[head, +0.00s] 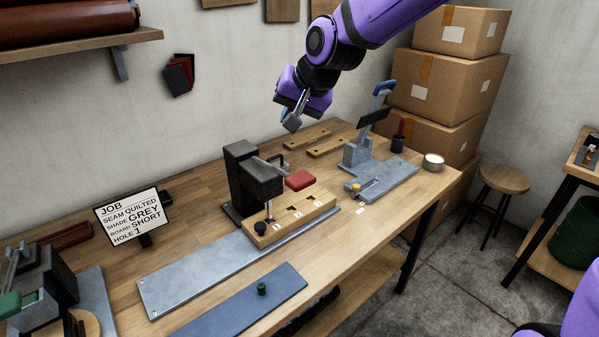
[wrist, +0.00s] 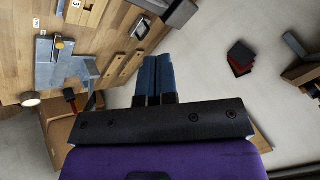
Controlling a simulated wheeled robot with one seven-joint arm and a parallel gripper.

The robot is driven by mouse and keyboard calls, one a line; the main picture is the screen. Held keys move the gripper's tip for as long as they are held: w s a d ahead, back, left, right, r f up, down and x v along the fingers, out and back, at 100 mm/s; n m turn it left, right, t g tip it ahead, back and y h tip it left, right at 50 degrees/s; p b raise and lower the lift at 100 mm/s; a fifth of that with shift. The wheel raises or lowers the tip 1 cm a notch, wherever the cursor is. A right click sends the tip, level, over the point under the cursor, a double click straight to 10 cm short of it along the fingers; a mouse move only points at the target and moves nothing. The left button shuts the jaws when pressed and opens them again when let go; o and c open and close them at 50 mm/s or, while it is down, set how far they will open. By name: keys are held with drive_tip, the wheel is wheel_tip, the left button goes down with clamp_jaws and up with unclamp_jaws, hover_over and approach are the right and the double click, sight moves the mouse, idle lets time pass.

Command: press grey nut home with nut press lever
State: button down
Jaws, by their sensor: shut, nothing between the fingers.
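A black press (head: 240,175) with a red-handled lever (head: 299,180) stands at mid table. A wooden board (head: 300,216) marked 1, 2, 3 lies under its plunger. A dark grey knob-like piece (head: 260,228), perhaps the grey nut, sits at the board's left end near mark 1. A second grey fixture (head: 357,153) with a raised blue-handled lever (head: 383,88) stands farther right; which lever is the nut press lever I cannot tell. My gripper (head: 291,123) is shut and empty, in the air above the table's back, apart from both levers. Its closed fingers show in the wrist view (wrist: 153,78).
A job sign (head: 130,217) reads quilted, grey, short, hole 1. Two wooden strips (head: 326,147) lie behind. A green piece (head: 262,288) stands on a blue-grey plate in front. Boxes (head: 447,85) stand beyond.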

drive_tip(key=shift+s+d+f, duration=0.1)
drive_tip(key=shift+s+f, duration=0.15)
drive_tip(key=shift+f, duration=1.2)
drive_tip(key=shift+s+d+f, duration=0.15)
drive_tip(key=shift+s+f, duration=0.05)
drive_tip(key=shift+f, duration=1.25)
drive_tip(key=shift+s+d+f, duration=0.1)
drive_tip(key=shift+s+f, duration=0.15)
drive_tip(key=shift+f, duration=1.2)
drive_tip(key=shift+f, duration=0.1)
drive_tip(key=shift+f, duration=0.3)
